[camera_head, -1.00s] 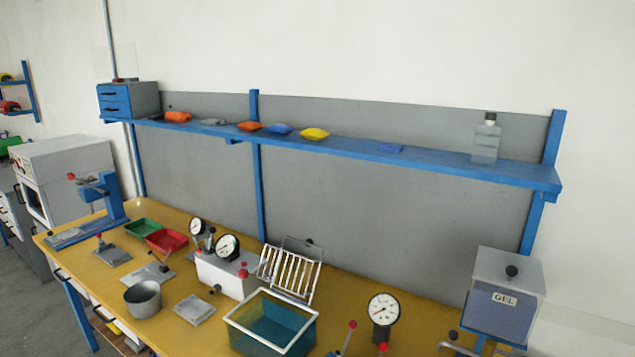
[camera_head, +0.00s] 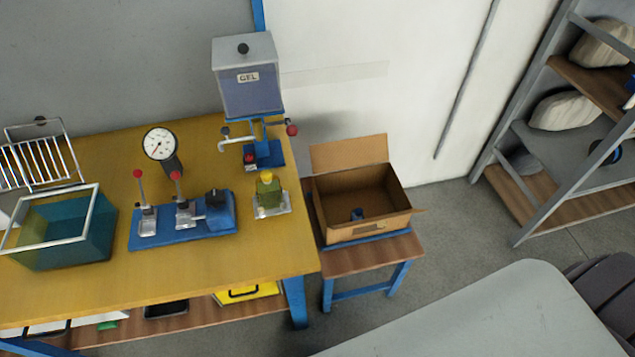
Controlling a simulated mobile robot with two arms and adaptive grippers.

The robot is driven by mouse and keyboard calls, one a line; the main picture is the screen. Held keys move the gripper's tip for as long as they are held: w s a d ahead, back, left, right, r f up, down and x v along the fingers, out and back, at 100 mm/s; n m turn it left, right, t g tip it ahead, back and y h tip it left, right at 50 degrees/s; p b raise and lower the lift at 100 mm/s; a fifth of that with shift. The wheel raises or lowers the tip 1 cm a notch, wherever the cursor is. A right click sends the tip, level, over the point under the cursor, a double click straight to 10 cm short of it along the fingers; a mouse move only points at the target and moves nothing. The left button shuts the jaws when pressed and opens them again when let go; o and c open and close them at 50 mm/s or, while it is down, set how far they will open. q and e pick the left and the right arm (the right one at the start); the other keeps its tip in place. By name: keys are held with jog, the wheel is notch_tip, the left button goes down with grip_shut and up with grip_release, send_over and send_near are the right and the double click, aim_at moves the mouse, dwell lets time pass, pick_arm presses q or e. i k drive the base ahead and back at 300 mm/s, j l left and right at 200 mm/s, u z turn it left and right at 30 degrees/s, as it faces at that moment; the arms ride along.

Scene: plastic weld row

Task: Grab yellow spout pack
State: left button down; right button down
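A small olive-yellow pack (camera_head: 268,196) with a yellow top stands upright on a small metal plate (camera_head: 284,208) near the right end of the yellow workbench (camera_head: 215,268). It looks like the yellow spout pack, but it is too small to be sure. Neither of my grippers is in view.
A GEL tank (camera_head: 246,85) with a tap stands behind the pack. A blue press fixture (camera_head: 180,225) with red-knobbed levers, a dial gauge (camera_head: 160,143) and a teal bin (camera_head: 70,243) are to its left. An open cardboard box (camera_head: 368,232) sits on a low stand to the right.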

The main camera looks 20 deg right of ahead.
aim_at(269, 193)
jog(key=z, duration=0.25)
jog(key=j+z, duration=0.4)
jog(key=k+j+z, duration=0.15)
jog(key=j+z, duration=0.2)
jog(key=k+j+z, duration=0.15)
jog(key=j+z, duration=0.25)
